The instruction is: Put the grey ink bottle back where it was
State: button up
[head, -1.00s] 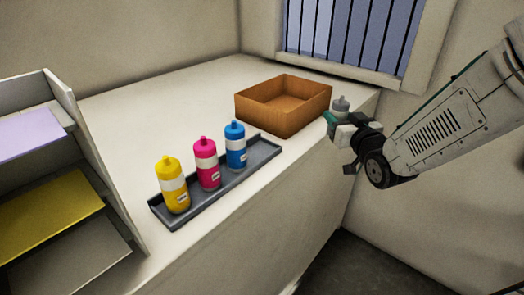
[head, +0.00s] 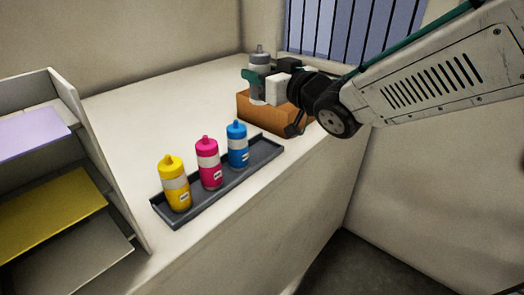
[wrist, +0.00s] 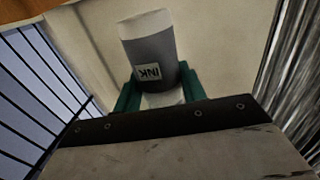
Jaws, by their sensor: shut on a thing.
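The grey ink bottle (head: 259,60) is held upright in my gripper (head: 262,82), above and at the left end of the wooden box in the head view. In the wrist view the grey bottle (wrist: 150,48), with its INK label, sits between the green fingers of my gripper (wrist: 155,92). A dark grey tray (head: 222,178) on the counter holds a yellow bottle (head: 174,184), a magenta bottle (head: 208,163) and a blue bottle (head: 237,145) in a row. The tray's far end, past the blue bottle, is bare.
The brown wooden box (head: 262,113) stands behind the tray, partly hidden by my gripper and arm. A shelf rack (head: 92,160) with coloured sheets stands at the left. A barred window (head: 345,30) is at the back.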

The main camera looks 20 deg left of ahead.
notch_tip(320, 180, down, 13)
jog(key=shift+d+f, duration=0.1)
jog(key=shift+f, duration=0.05)
dwell(0.4)
jog(key=shift+f, duration=0.15)
jog(key=o, duration=1)
jog(key=shift+d, duration=0.1)
jog(key=v, duration=1.1)
jog(key=shift+s+d, duration=0.3)
